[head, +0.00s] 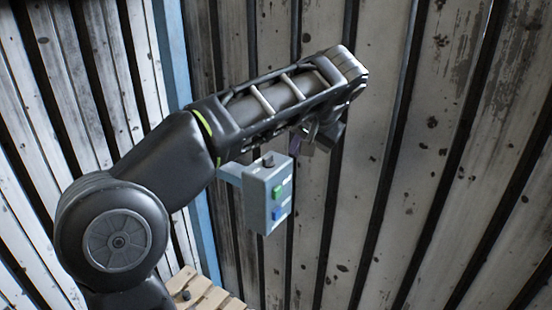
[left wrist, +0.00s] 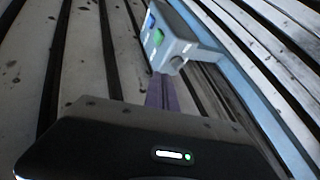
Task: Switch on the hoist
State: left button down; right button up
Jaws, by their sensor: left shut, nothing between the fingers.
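A grey control box (head: 262,205) hangs at the middle of the head view. My left gripper (head: 300,142) is shut and empty, beside the box's top right. Its purplish fingers (left wrist: 160,88) point toward the box near the green button and knob; contact cannot be told. My right gripper is out of view.
The box is held by a light blue bracket (head: 230,173) from a blue post (head: 174,55); the post also shows in the left wrist view (left wrist: 243,88). Worn slatted walls (head: 455,150) stand behind. A wooden pallet (head: 205,294) lies below. Space right of the box is clear.

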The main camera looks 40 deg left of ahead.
pick_arm(q)
jog(key=f, duration=0.1)
jog(key=p, duration=0.3)
send_near(271, 165)
jog(key=x, duration=0.5)
jog(key=shift+d+f, duration=0.15)
jog(key=shift+w+a+f, duration=0.1)
jog(key=shift+a, duration=0.2)
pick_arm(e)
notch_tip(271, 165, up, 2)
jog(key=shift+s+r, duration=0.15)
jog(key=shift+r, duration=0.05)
pick_arm(q)
jog(key=shift+d+b, duration=0.1)
jog(key=shift+b, duration=0.2)
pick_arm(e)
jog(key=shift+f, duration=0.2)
pick_arm(q)
jog(key=shift+a+m, duration=0.25)
jog(key=shift+m, duration=0.05)
jog(key=shift+d+b, duration=0.1)
jog(key=shift+b, duration=0.2)
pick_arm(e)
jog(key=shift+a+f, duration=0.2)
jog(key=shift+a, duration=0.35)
